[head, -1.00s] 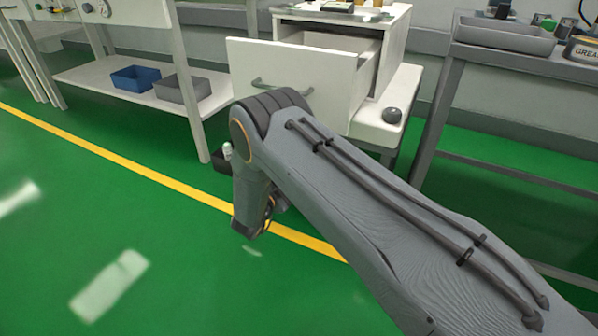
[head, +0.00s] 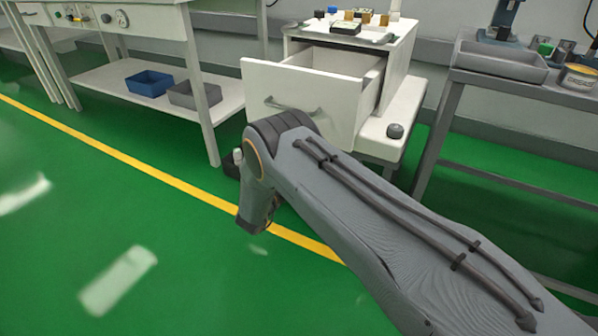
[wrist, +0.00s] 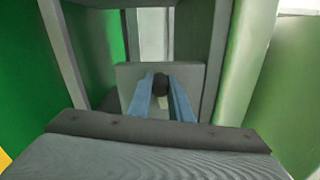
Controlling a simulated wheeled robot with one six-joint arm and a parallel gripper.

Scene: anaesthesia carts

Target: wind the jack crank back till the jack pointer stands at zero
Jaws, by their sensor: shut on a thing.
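In the wrist view my gripper (wrist: 160,100) has its two blue fingers closed around a dark round knob (wrist: 160,81), which looks like the handle of the jack crank. A grey upright plate (wrist: 128,73) stands just behind it. The rest of the crank is hidden by the fingers. In the head view my own arm covers the gripper and the place where it holds. I cannot make out the jack pointer or its scale in either view.
A white cart's drawer (head: 300,97) stands open beyond my arm. A dark round knob (head: 395,131) sits on its lower side shelf. A white table with blue (head: 148,83) and grey bins (head: 194,94) is at left, a grey bench (head: 500,62) at right. Green floor is clear at left.

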